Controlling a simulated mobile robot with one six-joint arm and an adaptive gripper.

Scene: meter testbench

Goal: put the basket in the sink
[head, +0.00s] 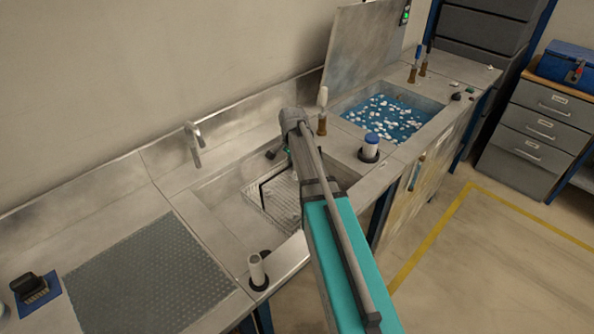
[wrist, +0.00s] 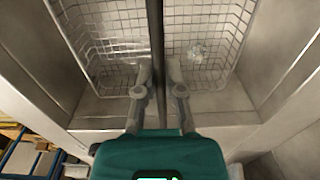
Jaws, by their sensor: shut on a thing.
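The wire basket (head: 283,207) is inside the metal sink (head: 218,205), below the tap, partly hidden behind my arm. It looks upright, and its dark handle (head: 262,188) stands above its rim. In the wrist view the basket (wrist: 105,75) spreads below my gripper (wrist: 159,91), with the sink walls around it. My gripper is shut on the dark handle bar (wrist: 155,40), which runs between its two fingers. A small greyish thing (wrist: 198,50) shows in the basket. Whether the basket touches the sink floor cannot be told.
A tap (head: 194,140) stands behind the sink. A second basin (head: 395,115) with blue liquid and white floating bits, under a raised lid (head: 362,45), lies to the right. A blue-capped container (head: 371,145) and a pale cylinder (head: 257,270) stand by the sink. A grey textured mat (head: 150,275) lies left.

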